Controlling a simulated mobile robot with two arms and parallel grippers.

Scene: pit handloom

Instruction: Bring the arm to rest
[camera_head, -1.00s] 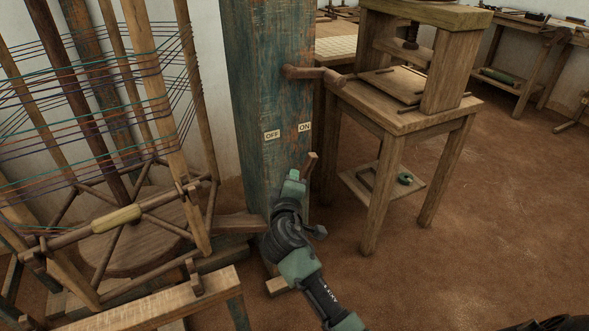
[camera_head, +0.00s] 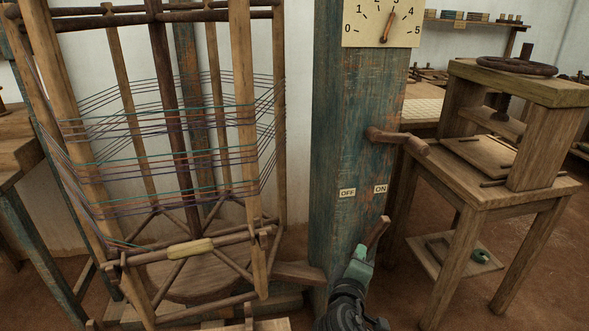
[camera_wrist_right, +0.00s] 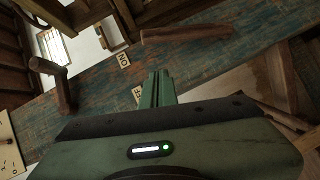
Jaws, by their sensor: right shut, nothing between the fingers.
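My right gripper (camera_head: 362,252) is at the lower front of the blue-green wooden post (camera_head: 352,130). Its fingers are together with nothing between them; they also show in the wrist view (camera_wrist_right: 157,87). A wooden lever (camera_head: 376,231) on the post is just above and right of the fingertips, pointing up toward the ON label (camera_head: 380,188). In the wrist view a gap shows between the fingers and the lever (camera_wrist_right: 187,33). The OFF label (camera_head: 347,193) is left of ON. My left gripper is out of view.
A wooden reel with coloured threads (camera_head: 190,140) stands left of the post. A wooden crank handle (camera_head: 398,140) juts right toward a press table (camera_head: 490,190). Brown floor (camera_head: 500,312) is open at lower right.

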